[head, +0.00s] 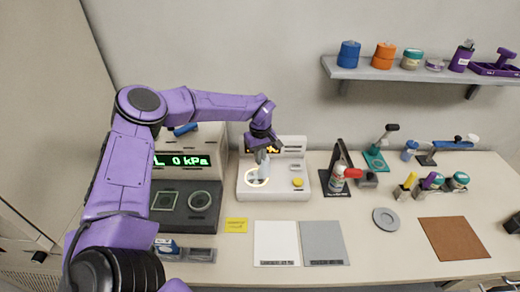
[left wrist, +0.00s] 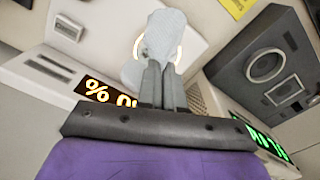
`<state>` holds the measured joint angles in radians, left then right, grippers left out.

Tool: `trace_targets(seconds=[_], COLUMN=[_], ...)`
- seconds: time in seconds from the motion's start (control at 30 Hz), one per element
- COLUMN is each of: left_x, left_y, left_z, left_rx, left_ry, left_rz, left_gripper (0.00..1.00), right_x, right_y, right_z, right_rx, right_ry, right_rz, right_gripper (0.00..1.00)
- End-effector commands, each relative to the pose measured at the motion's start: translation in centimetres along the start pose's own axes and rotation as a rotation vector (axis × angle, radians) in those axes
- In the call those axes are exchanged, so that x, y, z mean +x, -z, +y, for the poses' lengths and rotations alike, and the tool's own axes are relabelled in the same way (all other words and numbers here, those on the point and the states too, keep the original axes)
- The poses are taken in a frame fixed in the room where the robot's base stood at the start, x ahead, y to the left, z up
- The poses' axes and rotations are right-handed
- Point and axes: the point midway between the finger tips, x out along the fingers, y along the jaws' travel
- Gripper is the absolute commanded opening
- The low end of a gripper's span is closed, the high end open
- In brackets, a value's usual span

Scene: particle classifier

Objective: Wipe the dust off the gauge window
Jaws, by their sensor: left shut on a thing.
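My left gripper (head: 262,150) is shut on a pale blue-grey cloth (head: 264,163), which hangs from its fingertips. In the left wrist view the cloth (left wrist: 164,35) sticks out beyond the closed fingers (left wrist: 163,82). It covers part of a glowing ring (left wrist: 180,50) on the white instrument. In the head view this ring (head: 250,184) lies on the instrument's front deck, just below the cloth. I cannot tell whether the cloth touches it. No window is clearly marked as the gauge window, and dust is too small to make out. My right gripper is not in view.
A kPa unit (head: 190,138) with a dark panel stands left. A yellow note (head: 236,225), white sheet (head: 276,243) and grey sheet (head: 323,243) lie in front.

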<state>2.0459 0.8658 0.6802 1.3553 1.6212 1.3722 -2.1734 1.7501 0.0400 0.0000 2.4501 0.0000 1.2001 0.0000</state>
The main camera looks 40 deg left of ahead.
Motion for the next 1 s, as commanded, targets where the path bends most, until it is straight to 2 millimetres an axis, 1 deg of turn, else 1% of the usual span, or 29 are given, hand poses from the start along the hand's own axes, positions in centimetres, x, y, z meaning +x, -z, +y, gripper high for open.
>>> trace_targets(seconds=[0.03,0.13,0.17,0.2,0.27,0.3,0.4,0.73,1.0], left_x=[0.3,0.3,0.3,0.3,0.3,0.3,0.3,0.4,1.7], left_y=[0.0,-0.1,-0.1,-0.1,-0.1,-0.1,-0.1,-0.1,-0.1], left_z=[0.0,0.0,0.0,0.0,0.0,0.0,0.0,0.0,0.0], left_rx=[-0.001,0.002,0.002,0.003,0.003,0.004,0.004,0.005,0.006], left_ry=[0.001,0.000,0.000,0.000,0.000,0.000,0.000,0.000,0.001], left_rz=[0.000,0.000,0.000,0.000,0.000,0.000,0.000,-0.001,-0.001], left_gripper=[0.00,0.00,0.09,0.22,0.42,0.55,0.85,0.85,0.85], right_x=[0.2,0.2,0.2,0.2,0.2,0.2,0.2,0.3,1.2], right_y=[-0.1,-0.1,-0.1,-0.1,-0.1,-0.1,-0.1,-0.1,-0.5], right_z=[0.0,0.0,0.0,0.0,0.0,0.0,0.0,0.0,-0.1], right_rx=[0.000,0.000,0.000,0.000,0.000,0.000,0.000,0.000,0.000], right_ry=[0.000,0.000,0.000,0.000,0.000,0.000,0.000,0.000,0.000], right_rz=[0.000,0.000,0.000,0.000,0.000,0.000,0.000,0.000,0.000], right_gripper=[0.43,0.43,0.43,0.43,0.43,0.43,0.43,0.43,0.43])
